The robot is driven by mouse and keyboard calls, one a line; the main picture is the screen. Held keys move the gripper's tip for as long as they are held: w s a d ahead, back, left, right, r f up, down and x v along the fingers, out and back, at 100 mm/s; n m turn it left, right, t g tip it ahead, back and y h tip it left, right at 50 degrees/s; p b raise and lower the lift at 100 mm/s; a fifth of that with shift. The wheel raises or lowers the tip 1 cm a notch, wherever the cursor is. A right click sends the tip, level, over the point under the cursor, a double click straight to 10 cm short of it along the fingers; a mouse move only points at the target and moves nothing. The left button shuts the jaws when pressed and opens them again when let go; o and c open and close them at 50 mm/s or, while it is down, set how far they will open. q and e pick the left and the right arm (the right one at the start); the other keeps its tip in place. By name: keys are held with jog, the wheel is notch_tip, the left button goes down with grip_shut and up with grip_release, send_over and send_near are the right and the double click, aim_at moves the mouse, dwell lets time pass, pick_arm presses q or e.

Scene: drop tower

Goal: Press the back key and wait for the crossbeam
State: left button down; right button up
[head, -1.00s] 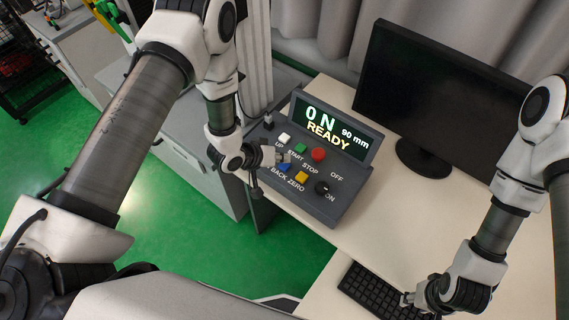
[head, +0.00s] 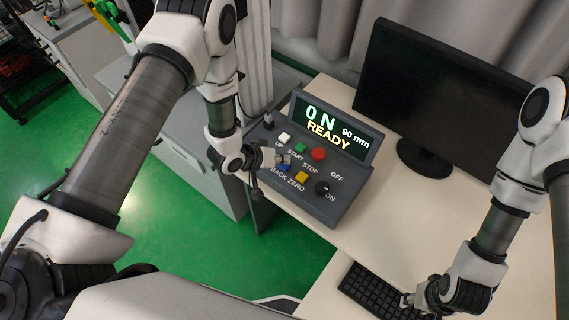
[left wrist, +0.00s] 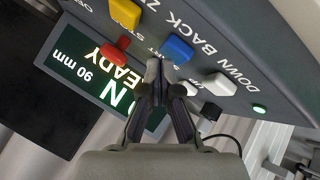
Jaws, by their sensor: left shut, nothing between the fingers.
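The back key is the blue key (head: 284,168) on the grey control box (head: 336,208), above the BACK label. In the left wrist view the blue key (left wrist: 177,49) is just beyond my fingertips. My left gripper (head: 281,158) is shut and empty, with its tips (left wrist: 158,68) close beside the blue key; I cannot tell whether they touch. The box's display (head: 331,127) reads 0 N, READY, 90 mm. The crossbeam cannot be made out in these views. My right gripper (head: 407,300) is over the keyboard's edge, its jaws too small to read.
Near the blue key are a yellow key (head: 302,177), a red stop button (head: 318,154), a green key (head: 300,148) and white keys (left wrist: 220,84). A black knob (head: 322,188) sits at the right. A monitor (head: 440,100) and a keyboard (head: 375,293) stand on the desk.

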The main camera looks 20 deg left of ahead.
aim_at(282, 166)
pick_arm(q)
jog(key=shift+f+b, duration=0.4)
jog(key=shift+f, duration=0.15)
dwell(0.4)
jog(key=shift+r+p, duration=0.7)
jog(key=shift+r, duration=0.3)
notch_tip(282, 166, up, 5)
jog(key=p, duration=0.4)
dwell(0.4)
